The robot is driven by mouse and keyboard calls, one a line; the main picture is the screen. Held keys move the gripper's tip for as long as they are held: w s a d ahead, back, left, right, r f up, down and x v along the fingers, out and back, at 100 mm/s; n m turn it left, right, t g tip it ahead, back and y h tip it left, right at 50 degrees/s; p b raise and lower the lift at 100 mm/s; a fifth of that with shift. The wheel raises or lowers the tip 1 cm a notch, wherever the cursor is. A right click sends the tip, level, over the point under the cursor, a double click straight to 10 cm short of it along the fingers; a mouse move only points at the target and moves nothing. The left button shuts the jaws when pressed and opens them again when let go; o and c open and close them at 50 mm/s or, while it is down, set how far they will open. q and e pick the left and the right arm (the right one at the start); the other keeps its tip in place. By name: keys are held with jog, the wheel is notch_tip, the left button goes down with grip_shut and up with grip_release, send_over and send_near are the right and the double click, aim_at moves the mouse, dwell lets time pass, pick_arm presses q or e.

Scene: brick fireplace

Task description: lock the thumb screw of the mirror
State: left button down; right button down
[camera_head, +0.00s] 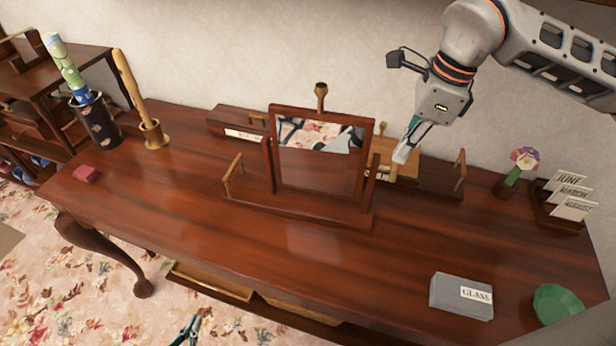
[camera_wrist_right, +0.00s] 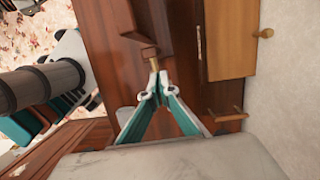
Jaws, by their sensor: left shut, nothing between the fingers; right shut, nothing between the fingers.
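The mirror (camera_head: 320,178) stands upright in its wooden stand in the middle of the desk, its glass reflecting patterned carpet and robot parts. My right gripper (camera_head: 402,155) is shut and empty, just right of the mirror's right post. In the right wrist view its fingertips (camera_wrist_right: 157,86) are close together, just below a small light-wood knob (camera_wrist_right: 150,54) on a dark wooden part; I cannot tell whether this is the thumb screw or whether they touch. My left gripper (camera_head: 186,332) is shut and empty, low in front of the desk.
Behind the mirror are small wooden drawers (camera_head: 236,121). A grey box marked GLASS (camera_head: 455,296) and a green bowl (camera_head: 558,304) sit at the front right. A dark vase (camera_head: 95,122) and calendar cards (camera_head: 570,192) stand at the ends. The desk's front left is mostly clear.

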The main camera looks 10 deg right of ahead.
jog(key=shift+r+p, duration=0.1)
jog(key=shift+p, duration=0.2)
jog(key=shift+a+p+v, duration=0.2)
jog(key=shift+p+v, duration=0.8)
jog(key=shift+v, duration=0.2)
jog(key=shift+w+a+p+v, duration=0.1)
jog(key=shift+a+p+v, duration=0.05)
jog(key=shift+p+v, duration=0.55)
jog(key=shift+w+a+p+v, duration=0.1)
jog(key=shift+w+p+v, duration=0.05)
jog(key=shift+p+v, duration=0.5)
jog(key=shift+w+a+p+v, duration=0.1)
jog(key=shift+a+p+v, duration=0.05)
jog(key=shift+p+v, duration=0.55)
jog(key=shift+r, duration=0.15)
jog(key=shift+d, duration=0.1)
jog(key=v, duration=1.2)
